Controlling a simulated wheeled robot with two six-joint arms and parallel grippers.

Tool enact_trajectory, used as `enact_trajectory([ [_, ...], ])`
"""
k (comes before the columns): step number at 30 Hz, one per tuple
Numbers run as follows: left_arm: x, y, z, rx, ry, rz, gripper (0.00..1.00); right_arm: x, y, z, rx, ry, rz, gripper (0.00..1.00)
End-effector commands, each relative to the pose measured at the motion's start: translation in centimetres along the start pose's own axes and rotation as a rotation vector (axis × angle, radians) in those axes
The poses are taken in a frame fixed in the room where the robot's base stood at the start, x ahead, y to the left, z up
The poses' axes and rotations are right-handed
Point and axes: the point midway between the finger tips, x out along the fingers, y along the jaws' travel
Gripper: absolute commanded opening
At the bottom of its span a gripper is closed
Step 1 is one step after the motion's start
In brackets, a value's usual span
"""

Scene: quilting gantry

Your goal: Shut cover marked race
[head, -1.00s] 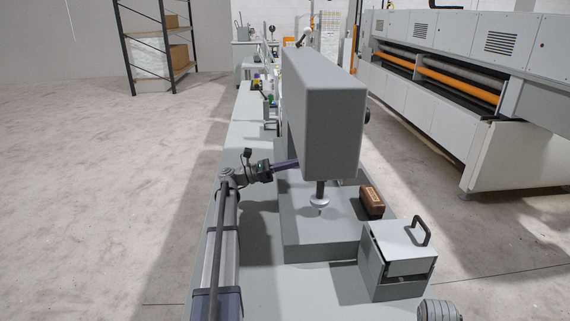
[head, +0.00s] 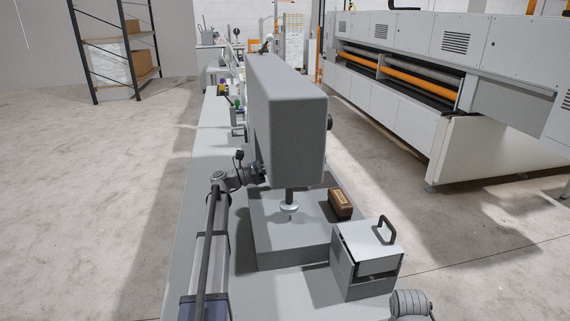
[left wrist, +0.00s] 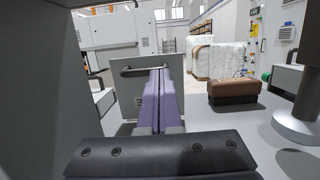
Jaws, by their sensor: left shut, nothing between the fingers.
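In the left wrist view a grey upright panel (left wrist: 122,98) with a dark bar handle faces me; no marking is readable on it. My left gripper (left wrist: 160,78) has its purple fingers pressed together and empty, overlapping the panel just below the handle bar. I cannot tell whether they touch. In the head view my left wrist stands beside the grey machine head (head: 297,135), which hides the fingers. A grey box (head: 364,272) at the front right has a lid with a black handle (head: 387,229) and a dark gap below its front edge. My right gripper is not in view.
A brown block (head: 340,205) lies on the machine bed right of the round presser foot (head: 289,208). A ribbed grey round thing (head: 410,304) is at the bottom right. Beyond are a large white machine (head: 400,105) and a shelf rack (head: 108,60).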

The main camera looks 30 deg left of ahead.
Motion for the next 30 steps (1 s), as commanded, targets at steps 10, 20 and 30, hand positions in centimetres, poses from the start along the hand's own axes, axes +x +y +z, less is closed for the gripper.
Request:
enact_trajectory([
  [10,1.8,0.0,1.2,0.000,0.126,0.000,0.00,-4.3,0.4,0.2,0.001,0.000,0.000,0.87],
  [20,2.9,0.0,1.0,0.000,0.133,0.000,0.00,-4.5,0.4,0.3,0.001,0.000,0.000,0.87],
  [30,2.9,-0.1,1.1,0.000,0.133,-0.001,0.00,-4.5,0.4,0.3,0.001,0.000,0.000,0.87],
])
